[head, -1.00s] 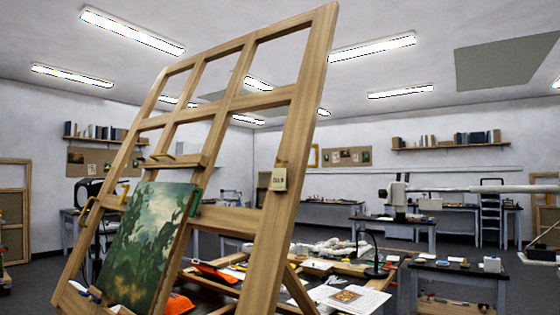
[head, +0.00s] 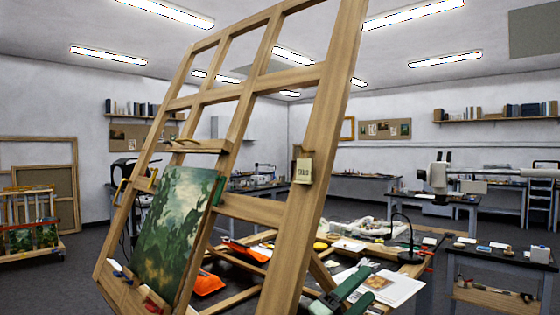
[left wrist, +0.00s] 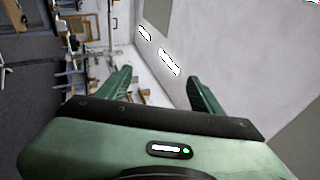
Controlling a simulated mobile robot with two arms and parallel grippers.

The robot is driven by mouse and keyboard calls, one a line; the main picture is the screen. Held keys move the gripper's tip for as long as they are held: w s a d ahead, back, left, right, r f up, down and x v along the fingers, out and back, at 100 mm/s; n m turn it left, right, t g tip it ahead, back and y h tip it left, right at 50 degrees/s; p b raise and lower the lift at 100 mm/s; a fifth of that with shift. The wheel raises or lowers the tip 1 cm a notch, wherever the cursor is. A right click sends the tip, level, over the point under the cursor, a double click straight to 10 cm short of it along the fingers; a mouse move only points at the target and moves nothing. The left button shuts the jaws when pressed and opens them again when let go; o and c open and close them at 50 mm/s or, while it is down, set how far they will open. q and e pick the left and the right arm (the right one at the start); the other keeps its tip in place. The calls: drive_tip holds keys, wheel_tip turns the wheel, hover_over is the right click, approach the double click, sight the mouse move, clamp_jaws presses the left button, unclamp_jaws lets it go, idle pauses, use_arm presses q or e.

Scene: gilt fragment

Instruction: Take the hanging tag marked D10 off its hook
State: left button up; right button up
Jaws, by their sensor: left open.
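A small cream tag (head: 303,171) hangs on the right upright of the wooden easel (head: 315,165) in the head view. It has dark lettering too small to read surely, and its hook is hardly visible at its top edge. My green left gripper (head: 347,289) shows at the bottom of the head view, below and right of the tag and apart from it. In the left wrist view the two fingers of my left gripper (left wrist: 160,88) stand wide apart with nothing between them. I cannot make out the tag in that view. My right gripper is not in view.
A green landscape painting (head: 178,232) leans on the easel's lower left. Behind the easel, a cluttered worktable (head: 405,268) bears papers and a black lamp (head: 411,240). Another small table (head: 492,255) stands at right. Open floor lies at left.

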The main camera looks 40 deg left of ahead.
use_arm(q)
wheel_tip(320, 180, up, 13)
drive_tip(key=s+m+g+h, duration=0.1)
drive_tip(key=m+g+h, duration=0.3)
drive_tip(key=m, duration=0.7)
drive_tip(key=m+y+p, duration=0.2)
drive_tip(key=y, duration=0.9)
approach(303, 162)
drive_tip(key=w, duration=0.1)
drive_tip(key=shift+t, duration=0.4)
drive_tip(key=w+p, duration=0.1)
drive_tip(key=w, duration=0.1)
drive_tip(key=w+p, duration=0.1)
drive_tip(key=w, duration=0.1)
drive_tip(key=w+p, duration=0.1)
drive_tip(key=w, duration=0.2)
drive_tip(key=shift+d+f+p, duration=0.2)
drive_tip(key=shift+d+p, duration=0.15)
drive_tip(key=shift+p, duration=0.05)
drive_tip(key=shift+w+f, duration=0.15)
drive_tip(key=shift+w, duration=0.2)
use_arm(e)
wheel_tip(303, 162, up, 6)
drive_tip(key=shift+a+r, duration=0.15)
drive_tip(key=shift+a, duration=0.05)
use_arm(q)
drive_tip(key=shift+c, duration=0.3)
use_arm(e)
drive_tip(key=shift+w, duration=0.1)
